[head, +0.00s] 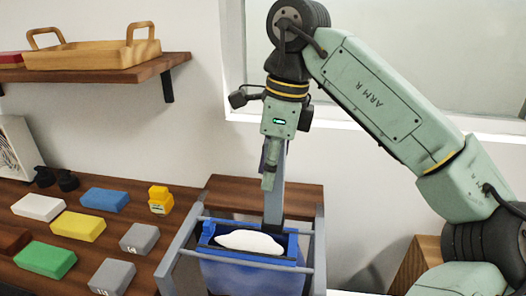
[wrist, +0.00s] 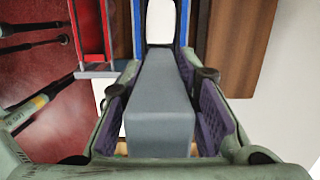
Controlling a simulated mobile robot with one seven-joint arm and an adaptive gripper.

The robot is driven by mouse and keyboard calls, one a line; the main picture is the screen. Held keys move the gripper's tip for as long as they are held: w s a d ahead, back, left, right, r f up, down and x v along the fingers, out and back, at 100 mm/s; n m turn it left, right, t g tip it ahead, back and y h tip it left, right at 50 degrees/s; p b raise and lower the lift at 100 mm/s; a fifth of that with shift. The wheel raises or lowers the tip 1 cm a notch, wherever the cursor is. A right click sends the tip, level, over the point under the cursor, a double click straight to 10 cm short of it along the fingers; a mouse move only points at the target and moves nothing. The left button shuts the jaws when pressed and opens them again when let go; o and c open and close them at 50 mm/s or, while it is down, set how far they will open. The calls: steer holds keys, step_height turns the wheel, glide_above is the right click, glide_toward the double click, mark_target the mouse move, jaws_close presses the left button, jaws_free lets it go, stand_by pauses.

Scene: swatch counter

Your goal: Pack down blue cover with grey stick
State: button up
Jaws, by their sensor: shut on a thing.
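My gripper (head: 268,178) is shut on a grey stick (head: 276,190) and holds it upright. The stick's lower end reaches down to the back of a blue bin-like holder, behind a white soft-looking lump (head: 250,242). The blue cover (head: 207,232) shows as a rim and lining around the white lump, between grey rails. Whether the stick touches the cover or the lump is hard to tell. In the wrist view the stick (wrist: 160,95) runs between the purple finger pads, toward the white lump (wrist: 160,22) flanked by blue edges.
Left of the holder, a wooden counter carries white, blue (head: 105,200), yellow (head: 78,227), green (head: 45,260) and grey blocks. A shelf (head: 110,70) with a wooden tray hangs above. The wrist view shows a red-edged frame (wrist: 92,30).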

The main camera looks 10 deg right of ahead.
mark_target(270, 222)
steer(key=shift+f+b, duration=1.25)
steer(key=shift+f, duration=0.7)
steer(key=shift+f+b, duration=3.55)
steer(key=shift+f, duration=1.1)
steer(key=shift+r, duration=0.1)
